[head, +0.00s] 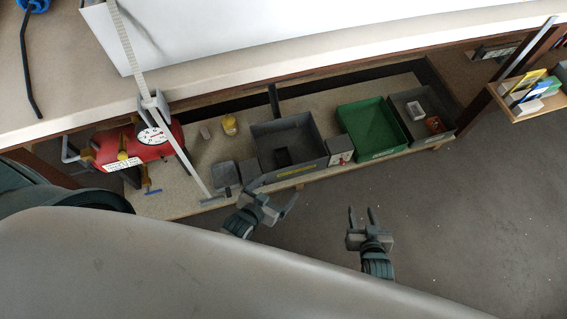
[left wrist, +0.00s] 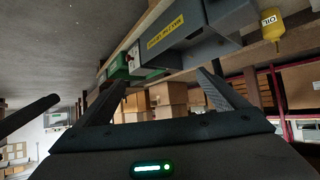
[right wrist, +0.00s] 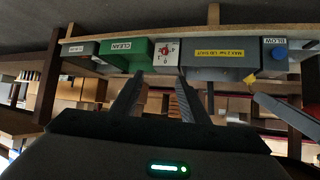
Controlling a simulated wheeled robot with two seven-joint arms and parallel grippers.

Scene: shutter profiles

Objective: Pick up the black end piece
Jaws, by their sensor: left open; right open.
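My left gripper (head: 273,192) is open and empty in front of the shelf edge, below and left of that bin in the head view. My right gripper (head: 361,210) is open and empty over the floor, to the right and clear of the shelf. Both wrist views show the bin's outside with its yellow label, in the left wrist view (left wrist: 172,32) and the right wrist view (right wrist: 226,54); its inside is hidden there.
A green bin (head: 378,152) and another grey bin (head: 446,128) with small items stand right of the grey bin. A small switch box (head: 340,150) sits between. A red machine (head: 150,150) with a dial is at left. The bench top (head: 60,75) overhangs the shelf.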

